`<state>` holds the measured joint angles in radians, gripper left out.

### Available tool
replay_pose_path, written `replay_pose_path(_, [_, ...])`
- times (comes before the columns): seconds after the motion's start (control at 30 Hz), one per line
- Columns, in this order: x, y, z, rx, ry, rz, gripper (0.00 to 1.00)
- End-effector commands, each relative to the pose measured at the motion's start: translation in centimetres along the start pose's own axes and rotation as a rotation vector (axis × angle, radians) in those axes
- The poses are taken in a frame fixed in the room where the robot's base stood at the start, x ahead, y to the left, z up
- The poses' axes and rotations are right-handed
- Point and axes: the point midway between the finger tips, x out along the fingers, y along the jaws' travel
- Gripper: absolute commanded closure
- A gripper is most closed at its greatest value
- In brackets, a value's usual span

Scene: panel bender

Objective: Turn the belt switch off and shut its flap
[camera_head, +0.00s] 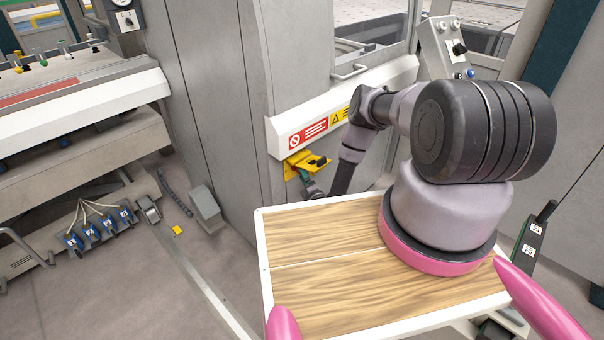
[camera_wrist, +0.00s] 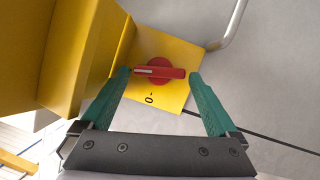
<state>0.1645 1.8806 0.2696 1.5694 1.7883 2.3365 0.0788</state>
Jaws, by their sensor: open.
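The belt switch is a red rotary knob (camera_wrist: 160,71) on a yellow plate (camera_wrist: 178,97) in the wrist view. Its white line lies crosswise, towards the left, away from the "0" mark below the knob. A larger yellow piece, apparently the flap (camera_wrist: 62,60), stands out from the plate on the left, not folded over the knob. My gripper (camera_wrist: 160,75) is open, with one green finger either side of the knob's bar; contact cannot be told. In the head view the yellow switch unit (camera_head: 301,160) sits under the sign panel, and my gripper is mostly hidden there.
A bent metal handle (camera_wrist: 234,25) is near the plate's upper right. A white sign panel (camera_head: 283,127) juts out above the switch. My arm and wooden-topped base fill the right of the head view. A grey box (camera_head: 206,206) stands on the floor to the left.

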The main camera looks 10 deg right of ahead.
Motion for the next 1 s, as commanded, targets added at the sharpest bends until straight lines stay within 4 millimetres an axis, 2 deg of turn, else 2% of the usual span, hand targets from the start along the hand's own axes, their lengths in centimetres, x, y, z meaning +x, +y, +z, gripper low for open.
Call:
replay_pose_path(0.1, [0.63,0.03,-0.03,0.0,0.0,0.0,0.05])
replay_pose_path(0.37, [0.74,0.02,-0.04,0.0,0.0,-0.001,0.05])
replay_pose_path(0.47, [0.73,0.01,-0.05,0.0,0.0,-0.001,0.39])
replay_pose_path(0.53, [0.72,0.01,-0.05,0.0,0.0,-0.001,0.66])
replay_pose_path(0.57, [0.72,0.01,-0.05,0.0,0.0,-0.001,0.73])
replay_pose_path(1.0, [0.65,-0.23,0.01,-0.098,-0.001,0.039,0.73])
